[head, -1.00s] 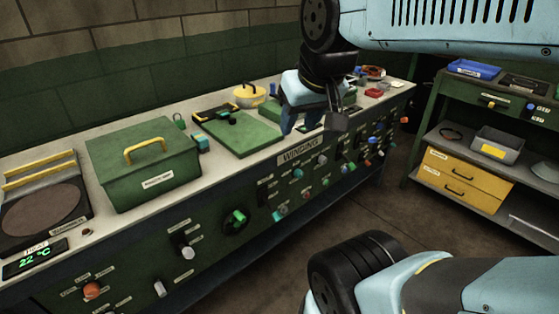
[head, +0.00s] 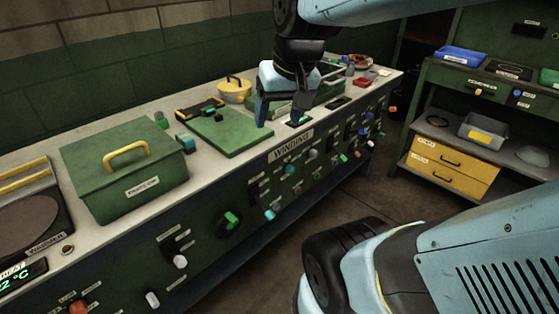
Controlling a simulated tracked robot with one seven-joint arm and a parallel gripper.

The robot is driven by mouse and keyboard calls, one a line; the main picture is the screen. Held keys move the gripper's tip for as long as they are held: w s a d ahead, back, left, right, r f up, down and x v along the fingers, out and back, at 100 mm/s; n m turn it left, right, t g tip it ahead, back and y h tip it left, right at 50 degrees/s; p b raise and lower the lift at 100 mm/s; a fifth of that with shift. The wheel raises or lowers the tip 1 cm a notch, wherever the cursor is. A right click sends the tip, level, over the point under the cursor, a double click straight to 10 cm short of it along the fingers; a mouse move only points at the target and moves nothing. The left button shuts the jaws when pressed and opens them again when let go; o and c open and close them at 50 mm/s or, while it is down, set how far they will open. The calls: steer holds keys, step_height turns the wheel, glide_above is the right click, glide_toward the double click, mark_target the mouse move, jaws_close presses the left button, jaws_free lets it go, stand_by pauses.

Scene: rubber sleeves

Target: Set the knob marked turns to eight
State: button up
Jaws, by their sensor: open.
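Several knobs and switches line the dark green front panel of the long bench. A large green knob (head: 229,222), a white knob (head: 180,261) and a teal knob (head: 270,214) stand out. Their small labels are too blurred to read, so I cannot tell which knob is marked turns. My gripper (head: 280,112) is open and empty, pointing down over the bench top near the "WINDINGS" plate (head: 291,146). It is above and behind the front panel, apart from all the knobs. My arm hides part of the back of the bench.
On the bench top (head: 215,168) stand a green box with a yellow handle (head: 125,170), a green board (head: 232,133) and a yellow-lidded pot (head: 234,90). A shelf unit with yellow drawers (head: 450,166) stands right. The floor (head: 300,222) before the panel is clear.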

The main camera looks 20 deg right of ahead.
steer(key=w+d+f+m+g+y, duration=0.3)
steer(key=w+f+m+g+y, duration=0.15)
steer(key=w+f, duration=0.6)
steer(key=m+t+y, duration=0.1)
steer(key=m+t, duration=1.6)
steer(key=m, duration=0.9)
glide_toward(293, 171)
steer(key=x, duration=0.9)
steer(key=shift+w, duration=0.2)
steer(key=shift+c, duration=0.4)
steer(key=c, duration=0.9)
steer(key=shift+d+r, duration=0.1)
steer(key=shift+c, duration=0.2)
steer(key=shift+m, duration=0.25)
